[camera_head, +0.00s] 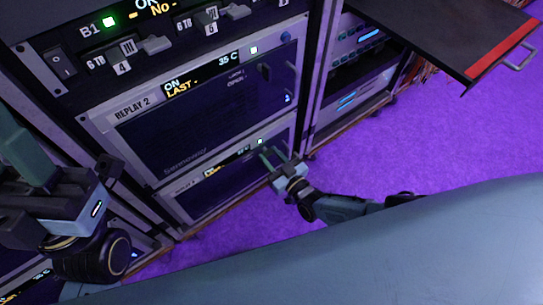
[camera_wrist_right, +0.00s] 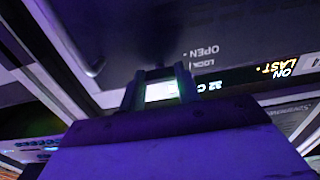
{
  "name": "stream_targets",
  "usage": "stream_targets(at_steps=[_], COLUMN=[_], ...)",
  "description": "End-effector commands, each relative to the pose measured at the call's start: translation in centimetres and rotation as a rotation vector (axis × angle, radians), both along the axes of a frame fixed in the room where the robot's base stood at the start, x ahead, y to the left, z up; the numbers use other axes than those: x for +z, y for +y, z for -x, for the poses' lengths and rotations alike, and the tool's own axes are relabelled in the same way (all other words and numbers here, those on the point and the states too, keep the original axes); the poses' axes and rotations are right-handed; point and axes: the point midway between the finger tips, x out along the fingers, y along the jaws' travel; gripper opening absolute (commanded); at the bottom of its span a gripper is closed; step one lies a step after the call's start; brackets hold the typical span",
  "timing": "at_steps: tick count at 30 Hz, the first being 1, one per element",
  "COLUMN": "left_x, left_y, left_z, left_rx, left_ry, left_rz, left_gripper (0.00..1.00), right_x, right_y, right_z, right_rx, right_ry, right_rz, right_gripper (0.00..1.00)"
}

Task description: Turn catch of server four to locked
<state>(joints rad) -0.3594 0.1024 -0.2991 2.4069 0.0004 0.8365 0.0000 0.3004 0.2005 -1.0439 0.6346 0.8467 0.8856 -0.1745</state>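The lower server (camera_head: 215,190) sits below REPLAY 2 in the rack; its own label is too small to read. My right gripper (camera_head: 268,156) is at its upper right front, fingers apart. In the right wrist view the gripper (camera_wrist_right: 158,90) points at the panel, with a bright patch between its fingers. The OPEN and LOCK lettering (camera_wrist_right: 203,56) appears upside down beside them, above a lit display (camera_wrist_right: 210,86). The catch is not clearly visible; a dark blurred shape lies beyond the fingertips. My left gripper (camera_head: 28,150) is at the left edge, its opening unclear.
A black shelf with a red strip (camera_head: 500,50) juts out at upper right. Another rack (camera_head: 350,75) stands to the right. The purple floor (camera_head: 430,135) is clear.

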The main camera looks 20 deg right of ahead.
Motion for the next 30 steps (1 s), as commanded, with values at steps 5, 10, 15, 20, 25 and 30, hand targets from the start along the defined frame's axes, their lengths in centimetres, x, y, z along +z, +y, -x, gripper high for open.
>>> stream_targets(at_steps=[5, 10, 15, 20, 25, 30], left_x=[-0.03, -0.02, -0.01, -0.01, 0.0, 0.02], left_y=[-0.02, -0.01, 0.0, 0.0, 0.01, 0.02], left_z=[-0.05, -0.07, -0.07, -0.07, -0.07, -0.07], left_rx=[0.0, 0.0, 0.0, 0.001, 0.001, 0.001], left_ry=[0.001, 0.001, 0.001, 0.001, 0.001, 0.0], left_rz=[0.0, 0.0, 0.0, -0.001, 0.0, 0.001], left_gripper=[0.36, 0.36, 0.36, 0.36, 0.36, 0.36], right_x=[0.01, 0.0, 0.01, 0.01, 0.02, 0.04], right_y=[0.01, 0.01, -0.02, -0.03, -0.01, 0.0], right_z=[0.0, 0.0, -0.02, -0.01, -0.01, -0.05], right_rx=[0.0, 0.0, -0.001, -0.001, -0.002, -0.001], right_ry=[0.0, 0.007, 0.029, 0.065, 0.117, 0.172], right_rz=[-0.001, -0.019, -0.079, -0.18, -0.327, -0.478], right_gripper=[0.1, 0.1, 0.1, 0.1, 0.1, 0.1])
